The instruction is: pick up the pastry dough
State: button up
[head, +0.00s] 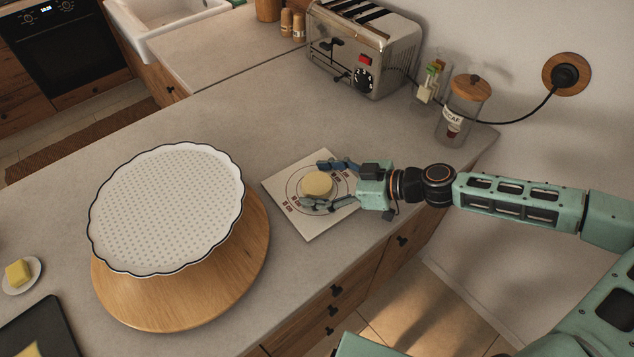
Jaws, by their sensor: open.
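The pastry dough (317,184) is a small pale-yellow round lump. It rests near the middle of a light square mat (290,217) with printed rings, on the grey counter. My gripper (312,184) reaches in from the right, low over the mat.
A white scalloped dish (166,208) stands on a round wooden board (190,303) to the left. A toaster (363,47) and a glass jar (462,112) stand at the back right. Butter (18,272) sits on a small plate at far left. The counter behind the mat is clear.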

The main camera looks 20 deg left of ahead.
jog(key=c, duration=1.4)
jog(key=shift+o, duration=0.2)
jog(key=shift+r, duration=0.15)
